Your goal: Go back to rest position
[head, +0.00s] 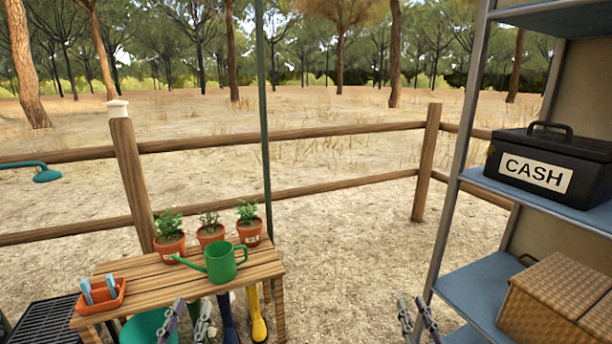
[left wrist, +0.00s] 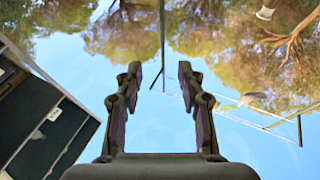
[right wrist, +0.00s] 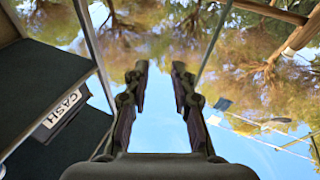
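My left gripper (head: 188,318) shows at the bottom of the head view, in front of the wooden bench (head: 140,285). Its two fingers stand apart with nothing between them, as the left wrist view (left wrist: 162,92) also shows. My right gripper (head: 418,318) is at the bottom of the head view, just left of the shelf unit. Its fingers are apart and empty, as the right wrist view (right wrist: 160,92) also shows. Both grippers point upward, with sky and trees beyond them in the wrist views.
The bench holds a green watering can (head: 221,262), potted plants (head: 211,230) and an orange tray (head: 101,296). Boots (head: 257,318) stand beneath. At right, the shelf unit (head: 478,290) holds a cash box (head: 550,165) and a wicker basket (head: 560,300). Open ground lies between.

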